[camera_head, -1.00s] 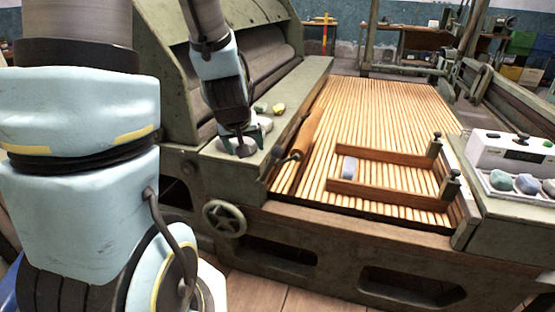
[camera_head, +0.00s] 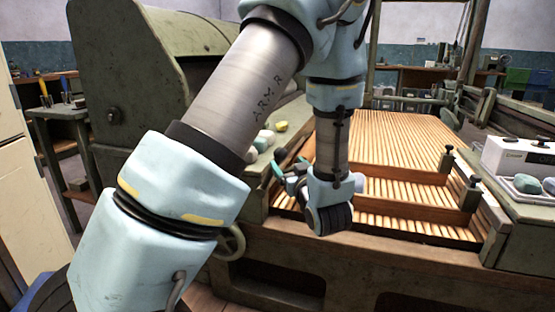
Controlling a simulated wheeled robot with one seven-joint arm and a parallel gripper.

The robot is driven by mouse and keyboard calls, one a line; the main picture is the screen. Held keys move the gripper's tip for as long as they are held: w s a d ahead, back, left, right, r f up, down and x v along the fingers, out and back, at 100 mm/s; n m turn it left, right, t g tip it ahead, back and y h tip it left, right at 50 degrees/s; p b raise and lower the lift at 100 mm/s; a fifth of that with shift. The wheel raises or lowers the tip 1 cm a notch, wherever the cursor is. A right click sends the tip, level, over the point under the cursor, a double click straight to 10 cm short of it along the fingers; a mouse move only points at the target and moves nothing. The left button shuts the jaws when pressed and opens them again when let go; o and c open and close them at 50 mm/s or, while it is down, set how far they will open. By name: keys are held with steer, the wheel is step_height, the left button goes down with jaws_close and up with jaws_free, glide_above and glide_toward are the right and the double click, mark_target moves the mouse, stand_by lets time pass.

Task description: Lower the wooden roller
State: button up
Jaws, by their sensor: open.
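The wooden roller at the left side of the slatted bed (camera_head: 405,135) is hidden behind my arm, so its height and tilt cannot be told. My gripper (camera_head: 284,169) is open, with teal fingertips, beside the green ledge at the bed's left edge. I see nothing between its fingers. My wrist covers the near left corner of the bed, and I cannot tell whether the gripper touches the roller.
Small stones, one yellow (camera_head: 281,126), lie on the ledge left of my gripper. Wooden rails (camera_head: 405,193) with dark clamps (camera_head: 469,193) cross the bed. A white box (camera_head: 518,155) and a tray of stones stand at right. A handwheel (camera_head: 232,242) is below my arm.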

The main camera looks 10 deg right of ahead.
mark_target(278, 151)
steer(key=w, duration=0.7)
steer(key=w+a, duration=0.1)
steer(key=w, duration=0.2)
steer(key=shift+w, duration=0.15)
jaws_close()
stand_by(0.4)
stand_by(0.3)
